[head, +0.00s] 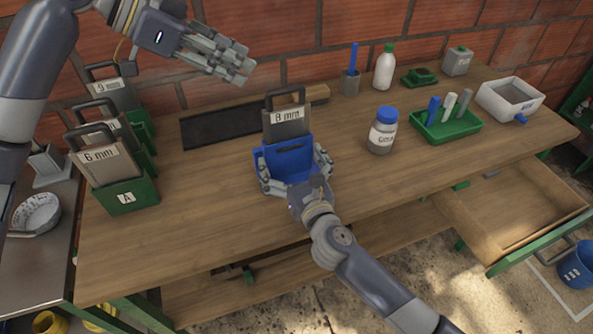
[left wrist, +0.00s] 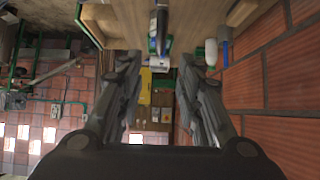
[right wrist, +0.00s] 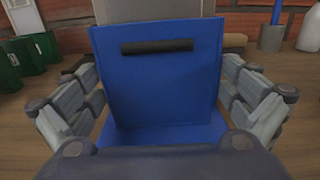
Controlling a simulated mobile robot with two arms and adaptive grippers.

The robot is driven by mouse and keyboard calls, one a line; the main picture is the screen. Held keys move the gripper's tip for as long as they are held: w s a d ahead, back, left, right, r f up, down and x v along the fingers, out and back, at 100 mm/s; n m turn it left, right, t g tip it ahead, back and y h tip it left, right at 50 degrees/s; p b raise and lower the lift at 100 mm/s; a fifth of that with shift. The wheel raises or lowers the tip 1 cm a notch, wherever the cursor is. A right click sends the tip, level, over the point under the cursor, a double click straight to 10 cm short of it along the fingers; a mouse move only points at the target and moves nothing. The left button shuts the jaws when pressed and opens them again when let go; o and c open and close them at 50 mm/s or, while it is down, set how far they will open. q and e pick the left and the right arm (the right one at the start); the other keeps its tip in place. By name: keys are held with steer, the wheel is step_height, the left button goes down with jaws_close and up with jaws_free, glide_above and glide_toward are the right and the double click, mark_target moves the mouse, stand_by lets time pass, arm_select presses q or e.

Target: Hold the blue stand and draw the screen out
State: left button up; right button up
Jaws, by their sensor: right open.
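The blue stand (head: 288,158) is upright on the wooden bench and also fills the right wrist view (right wrist: 160,85). A grey screen marked 8 mm (head: 287,121), with a dark loop handle on top, stands in it. My right gripper (head: 293,172) is around the stand from the front, one finger set on each side. In the right wrist view its fingers stay spread beside the stand's walls, with small gaps. My left gripper (head: 238,68) is open and empty, in the air above the back of the bench, up and left of the screen's handle.
Green stands with other screens, one marked 6 mm (head: 99,163), are at the left. A dark tray (head: 220,127) lies behind. A blue-lidded jar (head: 382,132), green tray (head: 447,124) and white basin (head: 509,98) are at the right. A drawer (head: 515,215) stands open.

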mark_target(285, 106)
steer(key=shift+w+a, duration=0.2)
steer(key=shift+w, duration=0.25)
